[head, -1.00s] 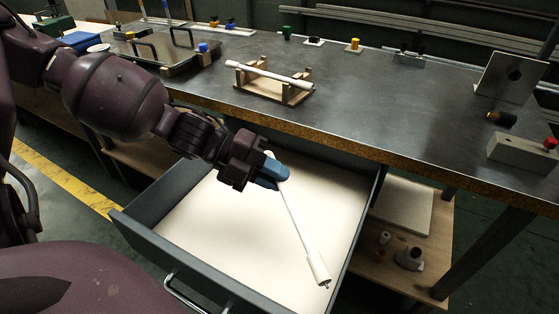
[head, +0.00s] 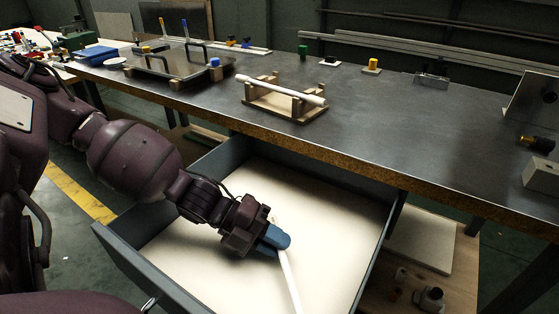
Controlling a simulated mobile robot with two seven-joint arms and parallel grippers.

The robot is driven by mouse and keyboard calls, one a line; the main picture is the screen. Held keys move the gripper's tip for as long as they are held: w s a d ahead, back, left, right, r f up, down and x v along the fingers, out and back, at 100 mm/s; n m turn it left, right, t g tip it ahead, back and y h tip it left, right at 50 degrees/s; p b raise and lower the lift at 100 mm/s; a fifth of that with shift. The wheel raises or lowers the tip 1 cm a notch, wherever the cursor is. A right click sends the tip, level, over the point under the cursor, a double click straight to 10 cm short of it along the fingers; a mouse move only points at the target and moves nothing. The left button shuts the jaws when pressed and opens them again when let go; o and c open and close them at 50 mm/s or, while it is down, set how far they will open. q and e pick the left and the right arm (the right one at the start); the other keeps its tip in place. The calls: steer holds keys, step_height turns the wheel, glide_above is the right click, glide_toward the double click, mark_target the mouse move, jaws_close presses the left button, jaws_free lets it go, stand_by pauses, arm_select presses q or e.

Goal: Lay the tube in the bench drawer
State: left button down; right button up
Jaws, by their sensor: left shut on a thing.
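The white tube (head: 288,277) is held at its upper end by my left gripper (head: 278,241). The gripper's blue fingers are shut on it, over the open bench drawer (head: 180,234). The tube slants down to the lower right, and its far end is cut off by the bottom edge. I cannot tell whether it touches the pale drawer floor. The drawer has grey walls and is otherwise empty where I see it. My right gripper is not in view.
The dark bench top (head: 400,125) lies behind the drawer. A wooden cradle (head: 287,106) on it carries another white tube (head: 285,90). A metal tray with handles (head: 176,67) stands at the left. A lower shelf (head: 448,265) holds small parts on the right.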

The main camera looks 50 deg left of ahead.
arm_select(q)
steer(key=shift+f, duration=0.1)
steer(key=shift+f, duration=0.4)
steer(key=c, duration=1.1)
jaws_free()
steer(key=shift+s, duration=0.1)
steer(key=shift+f, duration=0.1)
